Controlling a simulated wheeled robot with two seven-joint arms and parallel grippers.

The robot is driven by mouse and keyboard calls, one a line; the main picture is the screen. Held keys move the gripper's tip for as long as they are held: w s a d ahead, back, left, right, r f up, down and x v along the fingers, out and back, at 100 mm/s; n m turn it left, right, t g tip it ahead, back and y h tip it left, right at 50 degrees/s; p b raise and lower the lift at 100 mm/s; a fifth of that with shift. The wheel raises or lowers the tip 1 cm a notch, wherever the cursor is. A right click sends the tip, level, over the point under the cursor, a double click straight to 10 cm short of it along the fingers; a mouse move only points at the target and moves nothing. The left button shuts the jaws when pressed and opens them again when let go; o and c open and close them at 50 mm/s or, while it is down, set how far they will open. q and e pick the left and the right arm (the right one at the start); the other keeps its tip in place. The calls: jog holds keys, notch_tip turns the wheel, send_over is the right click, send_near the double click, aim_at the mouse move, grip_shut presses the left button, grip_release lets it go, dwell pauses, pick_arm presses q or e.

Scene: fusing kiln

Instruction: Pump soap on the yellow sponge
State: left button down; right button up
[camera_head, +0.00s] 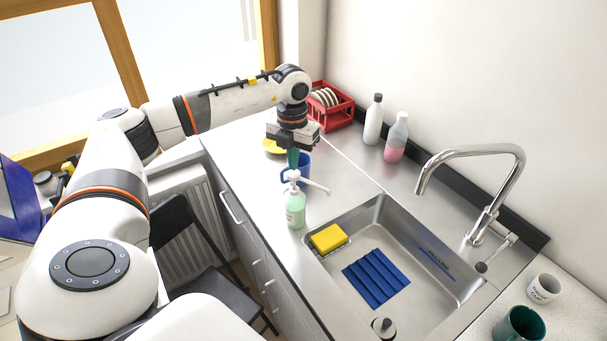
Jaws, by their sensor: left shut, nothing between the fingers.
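The soap pump bottle (295,208) holds pale green soap and stands upright on the steel counter at the sink's left edge. Its white pump head and long spout point right. The yellow sponge (328,238) lies in the near left corner of the sink, below and right of the bottle. My left gripper (293,158) is shut and empty and points down, with its fingertips just above the pump head in the picture. I cannot tell whether they touch it. My right gripper is not in view.
A blue mug (302,172) stands close behind the bottle, with a yellow dish (272,147) behind it. A red dish rack (339,117), a white bottle (373,120) and a pink soap bottle (396,140) stand farther back. The faucet (488,190) arches over the sink (400,228), which holds a blue mat (376,278).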

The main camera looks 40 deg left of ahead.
aim_at(294, 173)
pick_arm(q)
jog(key=shift+f, duration=0.2)
jog(key=shift+f+b, duration=1.25)
jog(key=shift+f, duration=0.35)
jog(key=shift+r, duration=0.1)
notch_tip(294, 173, up, 9)
jog(key=p, duration=0.6)
dwell(0.5)
